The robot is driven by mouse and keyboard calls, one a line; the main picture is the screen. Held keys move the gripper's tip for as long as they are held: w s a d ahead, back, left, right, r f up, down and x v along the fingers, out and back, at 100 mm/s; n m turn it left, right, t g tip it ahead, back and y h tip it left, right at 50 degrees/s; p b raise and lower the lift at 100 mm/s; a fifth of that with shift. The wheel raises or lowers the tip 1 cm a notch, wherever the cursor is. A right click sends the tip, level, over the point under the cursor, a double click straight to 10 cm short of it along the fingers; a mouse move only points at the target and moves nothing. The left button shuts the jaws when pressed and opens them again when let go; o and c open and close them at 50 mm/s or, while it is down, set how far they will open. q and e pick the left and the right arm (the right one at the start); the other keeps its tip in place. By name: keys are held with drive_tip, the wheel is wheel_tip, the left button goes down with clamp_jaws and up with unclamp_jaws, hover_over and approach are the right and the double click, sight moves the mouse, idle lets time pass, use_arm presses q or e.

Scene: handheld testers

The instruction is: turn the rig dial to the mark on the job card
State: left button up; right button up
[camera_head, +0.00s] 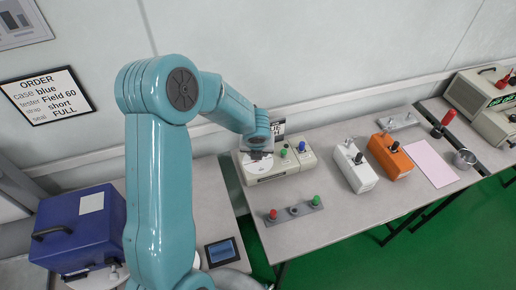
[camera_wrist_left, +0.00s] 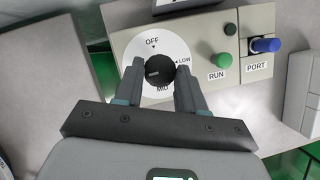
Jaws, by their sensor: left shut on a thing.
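The rig (camera_head: 283,160) is a cream box on the table, with a white dial plate (camera_wrist_left: 134,50) marked OFF at the top, LOW at the right and MID at the bottom. Its left side markings are hidden by my finger. My left gripper (camera_head: 258,154) is shut on the black dial knob (camera_wrist_left: 160,62), one finger on each side in the left wrist view. A pale line shows on the knob's left half. A small card (camera_head: 278,127) stands behind the rig, mostly hidden by my arm; its mark is not readable. My right gripper is not in view.
The rig also has a green RUN button (camera_wrist_left: 222,62) and a blue PORT plug (camera_wrist_left: 265,45). White (camera_head: 355,169) and orange (camera_head: 390,156) testers stand to the right. A strip with red and green knobs (camera_head: 293,211) lies in front. A blue case (camera_head: 80,229) is at left; an ORDER sign (camera_head: 47,94) hangs on the wall.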

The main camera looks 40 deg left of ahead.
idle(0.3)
use_arm(q)
drive_tip(key=o, duration=1)
drive_tip(key=shift+f, duration=0.1)
drive_tip(key=shift+o, duration=0.2)
drive_tip(key=p+v, duration=0.3)
drive_tip(key=v, duration=1.3)
drive_tip(key=shift+p, duration=0.4)
drive_tip(key=shift+s, duration=0.2)
